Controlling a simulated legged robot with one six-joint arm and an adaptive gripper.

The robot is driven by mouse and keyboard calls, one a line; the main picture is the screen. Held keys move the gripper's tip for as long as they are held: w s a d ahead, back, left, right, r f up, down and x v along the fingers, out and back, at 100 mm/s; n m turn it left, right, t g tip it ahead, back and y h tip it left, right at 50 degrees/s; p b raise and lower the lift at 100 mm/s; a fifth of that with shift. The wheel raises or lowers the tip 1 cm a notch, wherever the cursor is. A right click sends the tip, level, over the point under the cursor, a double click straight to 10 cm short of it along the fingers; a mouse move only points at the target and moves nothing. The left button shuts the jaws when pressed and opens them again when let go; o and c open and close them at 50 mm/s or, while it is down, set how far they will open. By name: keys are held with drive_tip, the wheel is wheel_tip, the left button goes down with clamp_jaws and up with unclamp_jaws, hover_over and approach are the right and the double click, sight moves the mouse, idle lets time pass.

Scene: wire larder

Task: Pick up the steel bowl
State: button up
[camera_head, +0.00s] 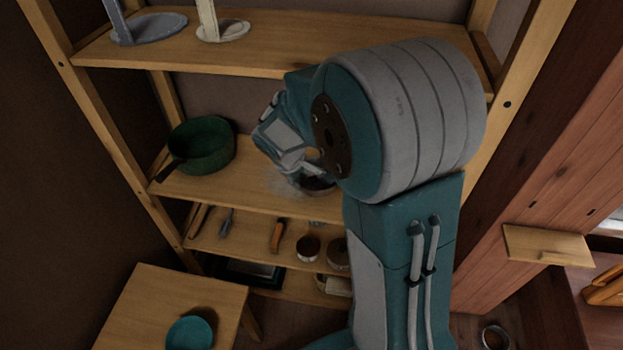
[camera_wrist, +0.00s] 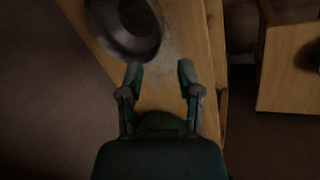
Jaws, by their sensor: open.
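The steel bowl (camera_wrist: 125,28) is grey, round and open. In the wrist view it sits at the top left on a wooden shelf, cut off by the upper edge. My gripper (camera_wrist: 159,73) is open and empty, with its two fingers apart over bare shelf; the bowl lies ahead of it, mostly off to the left finger's side. In the head view the bowl (camera_head: 319,187) shows only in part on the middle shelf, below my gripper (camera_head: 312,168). My wrist and arm hide the rest of it. I cannot tell the gripper's exact height above the shelf.
A dark green pan (camera_head: 208,143) stands left of the bowl on the same shelf (camera_head: 227,190). An upper shelf (camera_head: 270,52) is above, with a wooden upright (camera_head: 95,125) at left. Small tools and round containers fill the lower shelf. A small table (camera_head: 140,300) holds a teal bowl (camera_head: 190,333).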

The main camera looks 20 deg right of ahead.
sight(308, 190)
drive_tip(key=x, duration=0.4)
drive_tip(key=shift+w+a+f, duration=0.1)
drive_tip(key=shift+f, duration=0.35)
drive_tip(key=x, duration=0.5)
drive_tip(key=shift+w+d+f, duration=0.1)
drive_tip(key=shift+d+f, duration=0.05)
drive_tip(key=shift+d, duration=0.25)
clamp_jaws()
